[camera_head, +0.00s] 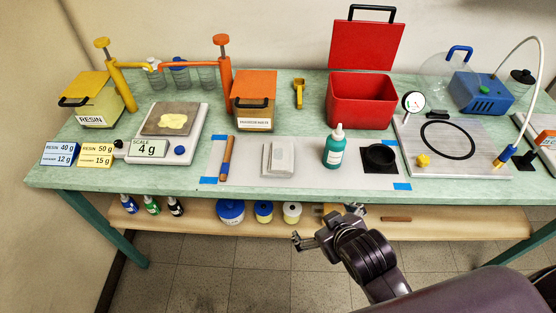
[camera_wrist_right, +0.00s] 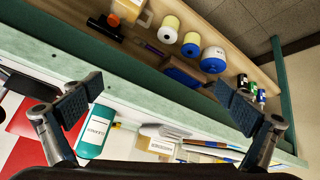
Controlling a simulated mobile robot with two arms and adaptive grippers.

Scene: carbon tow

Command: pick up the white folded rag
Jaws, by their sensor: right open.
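The white folded rag (camera_head: 279,157) lies flat on the pale mat on the green workbench, between a brown-and-blue stick and a green bottle. In the right wrist view a flat whitish shape beside the bottle looks like the rag (camera_wrist_right: 165,131), seen at a low angle. My right gripper (camera_head: 326,224) is open and empty. It is in front of the bench's front edge, to the right of and nearer than the rag, and apart from it. In the right wrist view its two fingers (camera_wrist_right: 160,98) are wide apart with the bench edge behind them. My left gripper is not in view.
The stick (camera_head: 227,158) and scale (camera_head: 176,150) are to the left. A lower shelf (camera_head: 440,218) holds spools and small bottles. The mat right around the rag is clear.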

